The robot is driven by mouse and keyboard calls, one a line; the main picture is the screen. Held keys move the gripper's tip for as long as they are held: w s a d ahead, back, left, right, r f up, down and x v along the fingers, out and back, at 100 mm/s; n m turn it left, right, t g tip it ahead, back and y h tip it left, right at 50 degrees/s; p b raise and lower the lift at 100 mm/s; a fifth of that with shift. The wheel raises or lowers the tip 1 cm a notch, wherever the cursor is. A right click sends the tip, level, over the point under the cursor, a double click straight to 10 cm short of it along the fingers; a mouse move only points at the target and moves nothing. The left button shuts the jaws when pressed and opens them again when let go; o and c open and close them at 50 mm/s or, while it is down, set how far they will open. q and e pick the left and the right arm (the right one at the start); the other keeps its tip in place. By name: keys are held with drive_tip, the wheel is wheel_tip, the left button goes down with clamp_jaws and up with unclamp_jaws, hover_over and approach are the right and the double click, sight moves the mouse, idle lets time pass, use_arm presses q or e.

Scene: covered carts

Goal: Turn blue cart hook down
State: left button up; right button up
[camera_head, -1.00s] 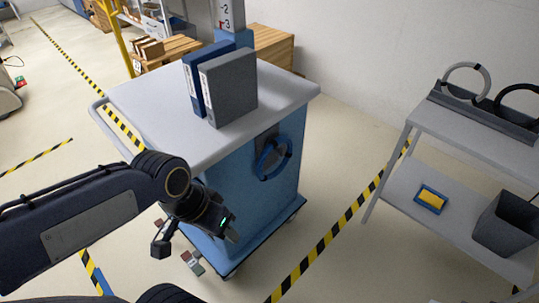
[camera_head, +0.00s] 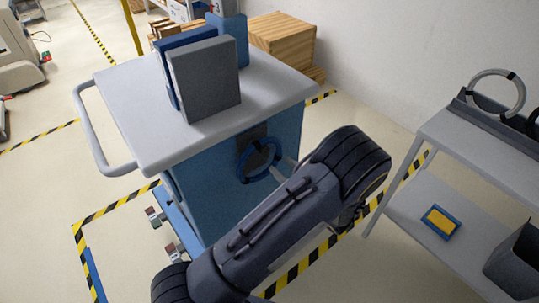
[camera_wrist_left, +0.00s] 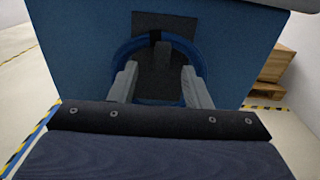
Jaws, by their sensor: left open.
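The blue cart (camera_head: 205,185) stands left of centre in the head view, with a light grey top (camera_head: 130,110). Its ring-shaped blue hook (camera_head: 243,172) hangs against a dark plate on the side panel. In the left wrist view the hook (camera_wrist_left: 117,58) is a blue ring around a dark plate, with a black piece at its top. My left gripper (camera_wrist_left: 160,68) is open, its two fingers in front of the ring with a gap between them. Whether they touch the ring is unclear. In the head view my forearm and wrist hide most of this gripper. My right gripper is not in view.
Blue and grey binders (camera_head: 205,82) stand on the cart top. A grey shelf unit (camera_head: 400,195) stands at the right, with a ring on top, a blue-yellow box (camera_head: 441,222) and a dark bin (camera_head: 515,270) below. A wooden crate (camera_head: 283,42) is behind the cart.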

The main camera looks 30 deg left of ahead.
sight(267, 152)
use_arm(q)
drive_tip(key=shift+t, duration=0.3)
drive_tip(key=p+x, duration=0.1)
drive_tip(key=x, duration=0.6)
drive_tip(key=shift+w+a, duration=0.25)
drive_tip(key=shift+a, duration=0.05)
drive_tip(key=shift+f, duration=0.1)
clamp_jaws()
